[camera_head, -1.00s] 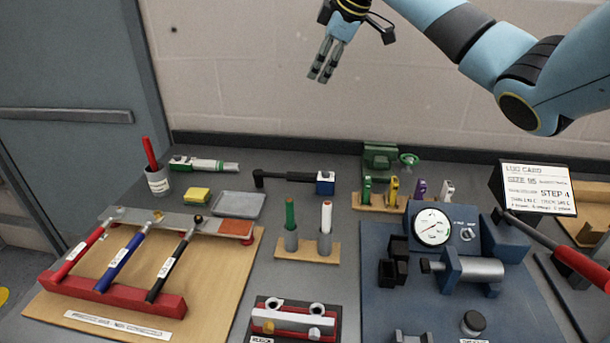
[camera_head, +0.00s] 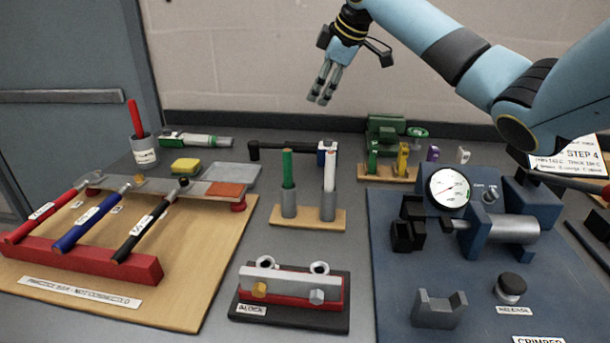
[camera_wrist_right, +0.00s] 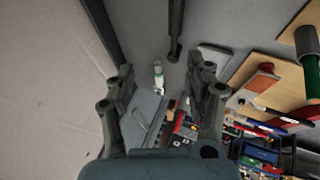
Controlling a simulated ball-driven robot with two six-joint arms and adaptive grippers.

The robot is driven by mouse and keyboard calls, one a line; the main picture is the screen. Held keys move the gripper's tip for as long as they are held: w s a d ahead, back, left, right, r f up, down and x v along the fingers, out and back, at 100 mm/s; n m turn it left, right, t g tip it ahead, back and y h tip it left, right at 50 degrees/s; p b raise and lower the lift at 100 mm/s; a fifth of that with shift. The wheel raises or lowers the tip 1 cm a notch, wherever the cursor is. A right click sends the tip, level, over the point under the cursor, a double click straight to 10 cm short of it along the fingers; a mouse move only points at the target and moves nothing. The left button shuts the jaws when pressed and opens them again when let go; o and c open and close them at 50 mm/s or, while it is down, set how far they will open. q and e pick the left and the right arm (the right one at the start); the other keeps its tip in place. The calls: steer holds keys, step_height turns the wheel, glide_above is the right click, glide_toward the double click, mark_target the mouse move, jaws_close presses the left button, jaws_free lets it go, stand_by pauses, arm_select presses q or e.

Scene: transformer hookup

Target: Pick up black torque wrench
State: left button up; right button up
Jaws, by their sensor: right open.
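A black-handled wrench (camera_head: 150,231) with a white label lies sloping on the red-ended rack, to the right of a blue one (camera_head: 91,222) and a red one (camera_head: 43,215). Its head rests on the raised grey bar at the back. My right gripper (camera_head: 322,100) is open and empty, high above the back of the table, well away from the rack. In the right wrist view its two fingers (camera_wrist_right: 164,82) are spread apart with nothing held between them. My left gripper is not in view.
A long black tool with a blue block (camera_head: 293,149) lies at the back. A holder with green and white sticks (camera_head: 307,216) stands right of the rack. A red bolt block (camera_head: 290,288) is in front. A blue gauge fixture (camera_head: 390,290) fills the right.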

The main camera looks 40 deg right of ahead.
steer(key=b, duration=0.5)
glide_toward(308, 144)
steer(key=x, duration=0.5)
steer(key=shift+w+a+f, duration=0.15)
steer(key=shift+w, duration=0.15)
steer(key=x, duration=0.5)
steer(key=shift+f+b, duration=0.35)
steer(key=shift+b, duration=0.05)
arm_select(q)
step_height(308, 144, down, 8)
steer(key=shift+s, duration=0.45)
arm_select(e)
steer(key=shift+r, duration=0.1)
jaws_close()
